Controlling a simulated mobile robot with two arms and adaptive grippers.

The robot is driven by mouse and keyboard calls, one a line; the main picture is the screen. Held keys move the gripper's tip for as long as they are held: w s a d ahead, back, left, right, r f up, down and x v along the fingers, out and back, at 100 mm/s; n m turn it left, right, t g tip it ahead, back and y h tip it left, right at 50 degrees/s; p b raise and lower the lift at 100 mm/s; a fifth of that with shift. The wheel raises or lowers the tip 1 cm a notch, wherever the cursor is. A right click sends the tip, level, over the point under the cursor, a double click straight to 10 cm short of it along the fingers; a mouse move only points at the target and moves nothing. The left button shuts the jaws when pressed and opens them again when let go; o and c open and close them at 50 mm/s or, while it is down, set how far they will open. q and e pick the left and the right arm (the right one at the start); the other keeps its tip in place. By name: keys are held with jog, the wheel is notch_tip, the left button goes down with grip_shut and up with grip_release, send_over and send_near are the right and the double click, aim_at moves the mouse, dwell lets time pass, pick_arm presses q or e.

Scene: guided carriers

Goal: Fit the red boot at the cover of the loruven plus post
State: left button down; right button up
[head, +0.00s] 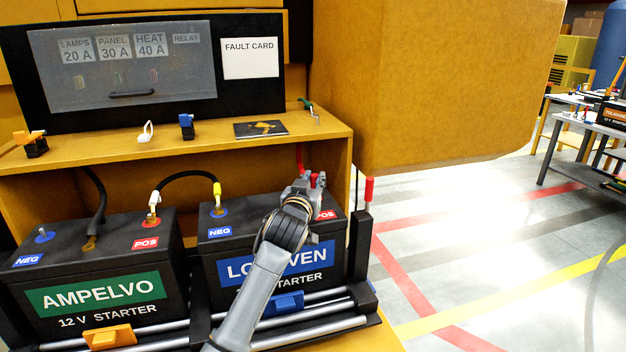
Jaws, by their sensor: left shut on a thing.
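The Loruven battery (335,245) stands at the right in the tray, with a red POS label (326,214) at its top right and a blue NEG label (220,232) at its left. My left gripper (314,182) is over the POS corner, shut on the red boot (314,180), of which only small red parts show between the fingers. A red cable (299,158) comes down behind the gripper. The plus post is hidden by my gripper, so I cannot tell whether the boot touches it. My right gripper is not in view.
The Ampelvo battery (95,275) stands to the left, joined to Loruven's minus post by a black cable (188,173). A wooden shelf (205,142) overhangs behind. A red-topped upright (368,190) stands close right. A large yellow panel (430,80) is at the upper right.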

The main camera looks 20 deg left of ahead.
pick_arm(q)
jog(key=shift+f+b, duration=0.35)
jog(key=shift+f, duration=0.35)
jog(key=c, duration=1.1)
grip_release()
jog(key=shift+s, duration=0.1)
jog(key=s, duration=1.2)
jog(key=shift+d, duration=0.4)
jog(key=shift+w, duration=0.1)
